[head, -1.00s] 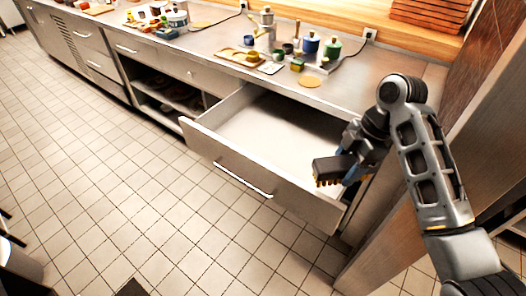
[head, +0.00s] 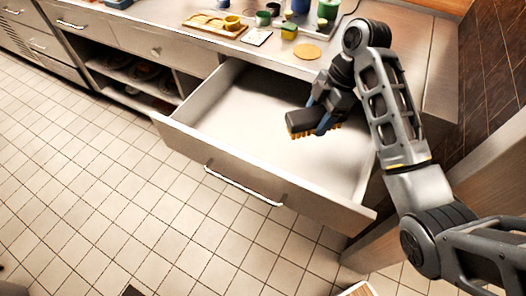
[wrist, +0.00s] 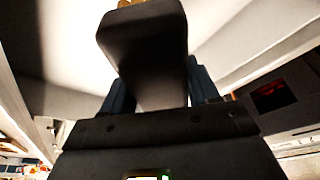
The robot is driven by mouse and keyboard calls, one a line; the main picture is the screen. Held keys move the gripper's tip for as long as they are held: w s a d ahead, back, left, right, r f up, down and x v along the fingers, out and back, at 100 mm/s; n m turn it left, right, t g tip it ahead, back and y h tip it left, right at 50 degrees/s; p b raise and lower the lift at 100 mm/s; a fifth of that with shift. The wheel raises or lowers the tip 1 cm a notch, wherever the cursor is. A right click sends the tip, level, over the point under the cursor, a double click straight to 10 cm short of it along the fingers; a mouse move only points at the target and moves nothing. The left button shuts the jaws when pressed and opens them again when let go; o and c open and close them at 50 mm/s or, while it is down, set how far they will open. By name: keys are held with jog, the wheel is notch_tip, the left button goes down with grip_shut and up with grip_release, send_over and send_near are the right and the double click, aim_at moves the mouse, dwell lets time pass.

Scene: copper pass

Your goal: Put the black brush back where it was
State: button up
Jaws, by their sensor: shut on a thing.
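The black brush (head: 301,121) with yellowish bristles is held in my gripper (head: 326,118), which is shut on it. In the head view the brush appears over the open drawer (head: 248,118), toward its right half; its exact height above the drawer floor is hard to tell. The drawer is pulled well out and its visible floor looks empty. In the wrist view the brush (wrist: 146,45) fills the middle between the two fingers, with a bit of bristle at the top edge.
An open shelf (head: 135,75) lies left of the drawer. A brown tiled wall (head: 500,60) stands at right.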

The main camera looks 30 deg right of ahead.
jog(key=f, duration=0.1)
jog(key=f+b, duration=0.1)
jog(key=shift+w+f, duration=0.3)
jog(key=w+a+f, duration=0.1)
jog(key=a+f, duration=0.1)
jog(key=a, duration=0.1)
jog(key=w+a+f, duration=0.2)
jog(key=a, duration=0.2)
jog(key=w+a+f, duration=0.1)
jog(key=a+f, duration=0.1)
jog(key=a, duration=0.1)
jog(key=shift+w+a+f, duration=0.25)
jog(key=shift+w+f, duration=0.1)
jog(key=shift+w, duration=0.05)
jog(key=shift+f, duration=2.05)
jog(key=shift+f, duration=0.15)
jog(key=o, duration=1.1)
jog(key=v, duration=1.2)
jog(key=shift+b, duration=0.35)
